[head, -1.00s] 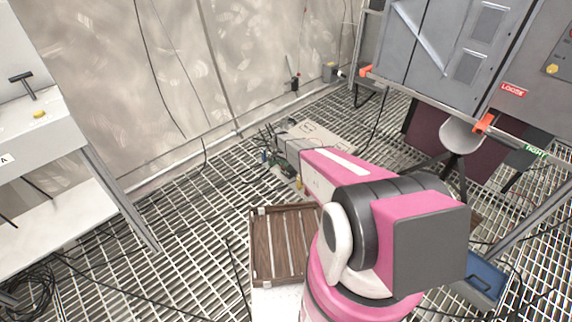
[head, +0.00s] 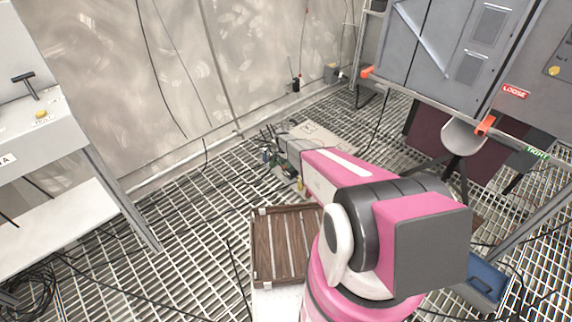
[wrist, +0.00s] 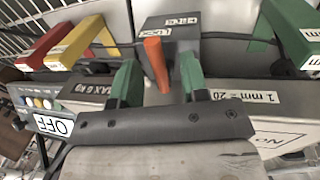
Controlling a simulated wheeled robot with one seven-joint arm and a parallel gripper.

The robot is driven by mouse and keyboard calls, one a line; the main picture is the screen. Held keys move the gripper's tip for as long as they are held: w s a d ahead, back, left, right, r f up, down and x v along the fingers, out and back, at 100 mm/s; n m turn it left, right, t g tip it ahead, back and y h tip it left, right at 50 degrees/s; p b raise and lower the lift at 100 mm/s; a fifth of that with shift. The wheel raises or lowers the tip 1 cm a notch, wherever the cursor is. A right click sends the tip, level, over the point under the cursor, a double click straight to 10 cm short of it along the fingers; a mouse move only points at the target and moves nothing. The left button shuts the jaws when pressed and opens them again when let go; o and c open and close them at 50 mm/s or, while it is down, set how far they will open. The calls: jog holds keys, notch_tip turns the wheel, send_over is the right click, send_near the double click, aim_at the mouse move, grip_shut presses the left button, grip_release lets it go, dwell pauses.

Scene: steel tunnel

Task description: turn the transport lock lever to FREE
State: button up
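An orange lever (wrist: 155,62) stands on a dark grey block in the wrist view. Two small white labels sit at the block's top; their words are hard to read. My gripper (wrist: 158,78) is open, with one green finger on each side of the lever. The lever is between the fingers, and I see a gap on both sides. In the head view my pink arm reaches toward grey equipment (head: 310,138) on the floor grating. My gripper and the lever are hidden there.
An OFF label (wrist: 55,124) is on the left box. In the head view a wooden crate (head: 285,245) lies by my arm, and a cabinet (head: 455,50) stands right. Cables cross the grating.

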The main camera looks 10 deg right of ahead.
notch_tip(320, 180, up, 11)
jog(key=w+a, duration=0.1)
jog(key=shift+w+f, duration=0.2)
jog(key=shift+w, duration=0.15)
jog(key=shift+a, duration=0.1)
dwell(0.4)
